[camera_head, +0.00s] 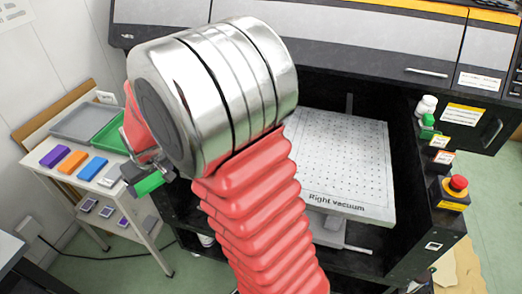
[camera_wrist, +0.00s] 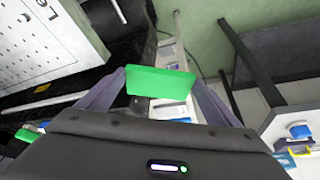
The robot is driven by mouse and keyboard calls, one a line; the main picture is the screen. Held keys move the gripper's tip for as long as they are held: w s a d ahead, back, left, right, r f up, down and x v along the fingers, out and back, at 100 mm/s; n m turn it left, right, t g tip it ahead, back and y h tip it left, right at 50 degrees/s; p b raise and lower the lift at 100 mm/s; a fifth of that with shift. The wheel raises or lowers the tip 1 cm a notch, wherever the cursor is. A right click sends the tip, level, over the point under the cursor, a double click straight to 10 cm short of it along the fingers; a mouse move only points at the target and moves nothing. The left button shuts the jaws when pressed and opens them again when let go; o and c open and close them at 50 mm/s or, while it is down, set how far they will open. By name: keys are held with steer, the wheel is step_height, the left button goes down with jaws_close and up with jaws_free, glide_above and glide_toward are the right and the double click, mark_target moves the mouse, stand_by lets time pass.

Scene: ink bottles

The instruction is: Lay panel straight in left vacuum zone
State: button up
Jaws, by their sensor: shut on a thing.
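My gripper (camera_head: 134,174) is shut on a small green panel (camera_head: 149,183), out to the left of my arm in the head view. My arm hides the left side of the bed in the head view. A perforated white plate (camera_wrist: 50,45) with partly cut-off lettering shows at upper left in the wrist view, apart from the panel.
A white side table at left holds purple (camera_head: 55,156), orange (camera_head: 72,161) and blue (camera_head: 92,168) panels, a grey tray (camera_head: 76,136) and a green tray (camera_head: 112,126). A red emergency button (camera_head: 458,183) and small bottles (camera_head: 427,105) stand right of the bed. The printer body (camera_head: 400,50) overhangs behind.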

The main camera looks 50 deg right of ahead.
steer(key=s+d+r, duration=0.1)
steer(key=d, duration=0.5)
steer(key=s+d+r+n, duration=0.1)
steer(key=s+d, duration=0.1)
steer(key=d, duration=0.5)
steer(key=s+d+r+n+y, duration=0.1)
steer(key=s+d, duration=0.1)
steer(key=d, duration=0.4)
steer(key=shift+s+d, duration=0.1)
steer(key=shift+d, duration=0.05)
steer(key=s+d+r+n, duration=0.1)
steer(key=s+d+r, duration=0.1)
steer(key=s+d, duration=0.2)
steer(key=s+d+r+n+y, duration=0.1)
steer(key=s+d+r+n, duration=0.1)
steer(key=s+d, duration=0.3)
steer(key=d+r, duration=0.1)
steer(key=d, duration=0.3)
steer(key=shift+s+d, duration=0.25)
steer(key=shift+d, duration=0.15)
steer(key=shift+f, duration=0.1)
steer(key=shift+f, duration=3.1)
steer(key=shift+f, duration=1.9)
